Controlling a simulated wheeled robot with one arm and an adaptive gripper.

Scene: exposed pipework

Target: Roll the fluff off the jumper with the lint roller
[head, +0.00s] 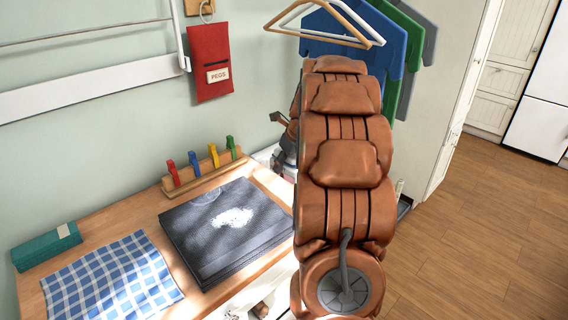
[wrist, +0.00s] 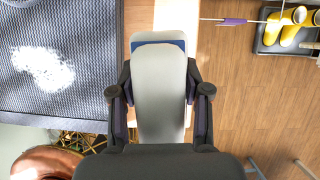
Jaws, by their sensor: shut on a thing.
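The jumper (head: 215,245) lies folded and dark grey on the wooden worktop, with a white patch of fluff (head: 233,217) on top. In the wrist view the jumper (wrist: 85,70) is at the left, and the fluff (wrist: 42,70) shows as a white patch. My gripper (wrist: 160,92) is shut on a smooth pale grey thing with a blue part at its far end, which looks like the lint roller (wrist: 160,55). In the picture it lies right of the jumper, apart from the fluff. My arm mostly hides the gripper in the head view.
A blue checked cloth (head: 110,280), a teal box (head: 48,247) and a rack of coloured pegs (head: 203,170) are on the worktop. A red peg bag (head: 210,65) hangs on the wall. Shirts (head: 355,40) hang behind my arm. Yellow boots (wrist: 290,25) stand on a floor tray.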

